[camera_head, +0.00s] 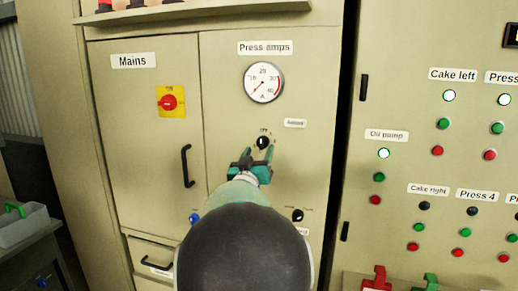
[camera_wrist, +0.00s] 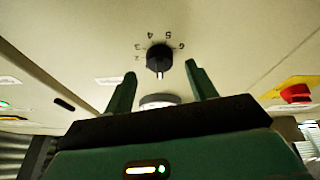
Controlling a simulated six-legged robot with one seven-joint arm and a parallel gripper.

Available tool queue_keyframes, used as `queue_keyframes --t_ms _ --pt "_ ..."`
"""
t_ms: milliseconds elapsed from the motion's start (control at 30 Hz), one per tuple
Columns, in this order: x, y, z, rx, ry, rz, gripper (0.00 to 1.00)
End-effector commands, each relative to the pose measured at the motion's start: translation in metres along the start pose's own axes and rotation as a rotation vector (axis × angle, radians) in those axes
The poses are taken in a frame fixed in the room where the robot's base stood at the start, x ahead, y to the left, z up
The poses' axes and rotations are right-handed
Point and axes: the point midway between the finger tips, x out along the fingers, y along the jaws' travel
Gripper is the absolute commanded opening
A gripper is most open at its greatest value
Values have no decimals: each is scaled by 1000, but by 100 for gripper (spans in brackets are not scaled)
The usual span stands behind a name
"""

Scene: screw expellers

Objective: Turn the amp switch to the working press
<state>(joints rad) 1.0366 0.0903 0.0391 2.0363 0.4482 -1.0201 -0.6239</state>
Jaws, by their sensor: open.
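The amp switch (camera_head: 262,142) is a black rotary knob below the round gauge on the "Press amps" cabinet. It also shows in the wrist view (camera_wrist: 159,57), where the numbers 2 to 6 around it appear upside down. Its white pointer mark points down in that view, away from the numbers. My gripper (camera_head: 257,158) is open and empty just below the knob in the head view. In the wrist view its two fingers (camera_wrist: 159,82) stand apart, one to each side of the knob's line. I cannot tell whether they touch it.
The amp gauge (camera_head: 263,82) has its needle at the lower left. Lamps for "Cake left" (camera_head: 449,95), a partly cut-off "Press" label (camera_head: 504,99) and "Oil pump" (camera_head: 383,153) are lit; the "Press 4" lamp (camera_head: 472,211) is dark. A red-yellow mains switch (camera_head: 171,102) and a door handle (camera_head: 187,166) sit left.

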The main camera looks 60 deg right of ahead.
Motion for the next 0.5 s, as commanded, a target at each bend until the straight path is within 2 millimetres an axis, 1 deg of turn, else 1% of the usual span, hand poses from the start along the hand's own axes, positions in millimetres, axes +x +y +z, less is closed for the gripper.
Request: queue_keyframes --t_ms 33,100,200,300,500 --pt "9 1 1 -1 0 3 56" --pt "17 -1 0 -1 0 1 56" --pt "24 -2 0 -1 0 0 56" --pt "28 -3 -1 0 1 0 56" --pt "28 -3 -1 0 1 -1 56"
